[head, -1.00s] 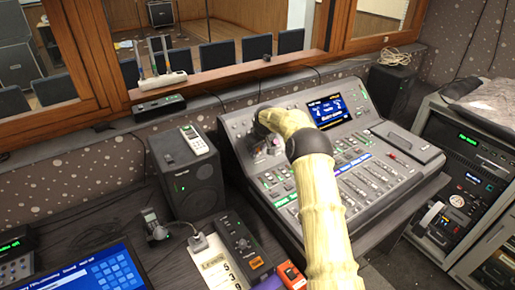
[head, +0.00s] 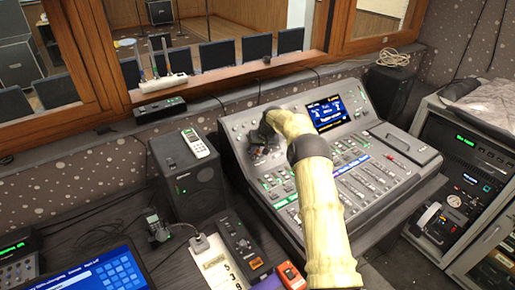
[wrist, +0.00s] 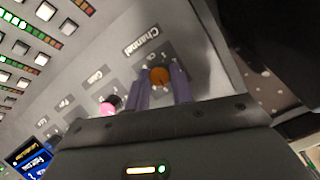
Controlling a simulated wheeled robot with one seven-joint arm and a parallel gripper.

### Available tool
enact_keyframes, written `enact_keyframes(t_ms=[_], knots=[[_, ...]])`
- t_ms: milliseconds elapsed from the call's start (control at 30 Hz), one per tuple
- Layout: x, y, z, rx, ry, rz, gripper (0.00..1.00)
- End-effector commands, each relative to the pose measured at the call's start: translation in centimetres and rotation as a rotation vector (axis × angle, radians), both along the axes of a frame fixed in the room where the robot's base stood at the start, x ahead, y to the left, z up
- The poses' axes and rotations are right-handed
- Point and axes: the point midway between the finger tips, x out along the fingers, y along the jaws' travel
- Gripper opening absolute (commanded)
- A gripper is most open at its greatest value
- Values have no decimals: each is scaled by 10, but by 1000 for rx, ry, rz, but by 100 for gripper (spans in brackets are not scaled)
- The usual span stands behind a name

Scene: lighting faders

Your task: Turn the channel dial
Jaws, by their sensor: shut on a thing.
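The channel dial (wrist: 160,77) is a round orange knob on the grey mixing console, beside the printed label "Channel" (wrist: 141,40) in the wrist view. My gripper (wrist: 162,90) has its two purple fingers on either side of the dial, shut on it. In the head view my gripper (head: 262,138) is at the upper left part of the console (head: 232,128). My pale yellow arm reaches over the console there, and the dial itself cannot be made out in that view.
A pink-topped knob (wrist: 110,104) by the label "Gain" is close beside my fingers. The console carries a lit screen (head: 333,113) and several faders (head: 365,185). A black speaker (head: 188,180) stands left of the console, and an equipment rack (head: 465,170) stands right.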

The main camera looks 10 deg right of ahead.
Motion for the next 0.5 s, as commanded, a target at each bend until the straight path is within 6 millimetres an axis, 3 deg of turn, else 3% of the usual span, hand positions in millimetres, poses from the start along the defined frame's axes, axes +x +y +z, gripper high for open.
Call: enact_keyframes(t_ms=[500], knots=[[1, -2, 1, 144, 58, -180, 0]])
